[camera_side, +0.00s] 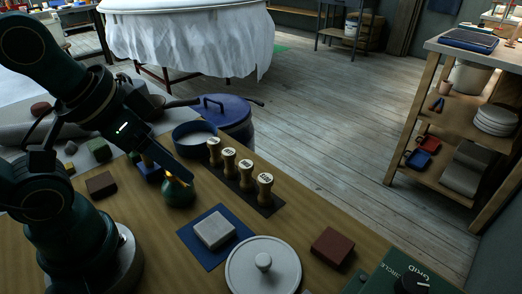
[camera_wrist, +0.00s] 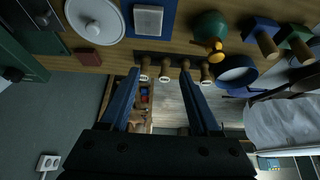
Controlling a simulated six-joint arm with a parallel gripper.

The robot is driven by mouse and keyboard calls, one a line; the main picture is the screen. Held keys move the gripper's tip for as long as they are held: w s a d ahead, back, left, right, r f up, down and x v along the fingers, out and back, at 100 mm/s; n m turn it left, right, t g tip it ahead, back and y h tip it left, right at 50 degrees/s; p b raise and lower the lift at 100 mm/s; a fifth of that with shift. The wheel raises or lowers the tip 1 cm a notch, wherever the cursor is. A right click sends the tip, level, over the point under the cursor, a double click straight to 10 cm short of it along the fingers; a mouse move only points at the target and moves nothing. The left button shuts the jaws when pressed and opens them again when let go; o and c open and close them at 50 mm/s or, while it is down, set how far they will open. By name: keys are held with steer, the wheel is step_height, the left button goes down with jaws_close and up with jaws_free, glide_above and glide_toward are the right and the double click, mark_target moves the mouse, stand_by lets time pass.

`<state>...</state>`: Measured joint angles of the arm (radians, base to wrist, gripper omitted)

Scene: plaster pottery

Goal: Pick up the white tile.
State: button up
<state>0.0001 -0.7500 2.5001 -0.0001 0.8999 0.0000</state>
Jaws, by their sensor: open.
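The white tile (camera_side: 215,229) is a pale square block lying flat on a blue mat (camera_side: 197,240) on the wooden table. It also shows in the wrist view (camera_wrist: 148,20), near the top edge. My gripper (camera_side: 180,172) is in the air above the table, up and left of the tile in the side view, apart from it. In the wrist view my gripper's two blue fingers (camera_wrist: 160,74) are spread with nothing between them that they touch. The tile lies beyond the fingertips.
A round white lid (camera_side: 263,266) with a knob lies beside the mat. A brown block (camera_side: 332,245) is to its right. Several wooden stamps (camera_side: 246,174) stand on a dark strip behind the tile. A green pot (camera_side: 178,193) is close to my gripper; a blue bowl (camera_side: 195,137) stands behind.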

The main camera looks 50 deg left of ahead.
steer(key=shift+o, duration=0.4)
steer(key=o, duration=0.3)
steer(key=g, duration=0.5)
glide_above(214, 227)
steer(key=f, duration=0.9)
steer(key=shift+w+a+f, duration=0.1)
steer(key=shift+w+f, duration=0.1)
steer(key=shift+w, duration=0.1)
steer(key=shift+s+f+g, duration=0.25)
steer(key=shift+f+g, duration=0.05)
steer(key=shift+f, duration=2.7)
